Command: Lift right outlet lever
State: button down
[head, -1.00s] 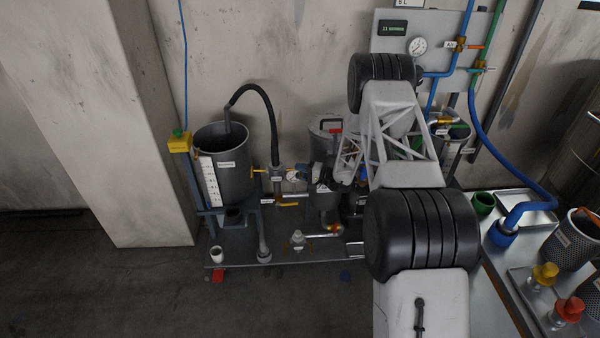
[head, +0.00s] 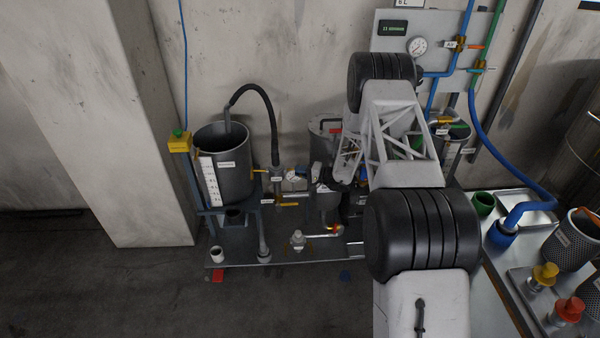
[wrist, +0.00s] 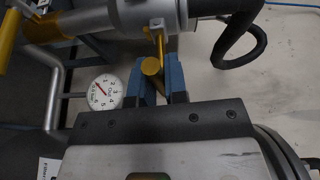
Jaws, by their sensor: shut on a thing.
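In the wrist view my gripper (wrist: 159,72) is shut on a yellow lever (wrist: 152,67), whose end shows between the two blue fingers. The lever hangs by a thin yellow arm from a small bracket on a grey metal pipe fitting (wrist: 150,16). In the head view my own arm covers much of the middle of the rig, and I cannot make out the held lever there. Whether it is the right outlet lever cannot be read from a label.
A round dial gauge (wrist: 105,92) sits close left of the fingers, and a black hose (wrist: 240,42) curves at the right. In the head view a grey tank (head: 224,165) stands left, above the rig's base plate (head: 240,262). A bench with coloured fittings is at the right.

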jog(key=shift+r, duration=0.15)
jog(key=shift+r+n+g+h, duration=0.3)
jog(key=shift+r+h, duration=0.05)
jog(key=shift+h, duration=0.35)
jog(key=c, duration=1.1)
grip_release()
jog(key=shift+c, duration=0.2)
jog(key=v, duration=0.7)
jog(key=shift+s+d+r, duration=0.15)
jog(key=shift+d, duration=0.15)
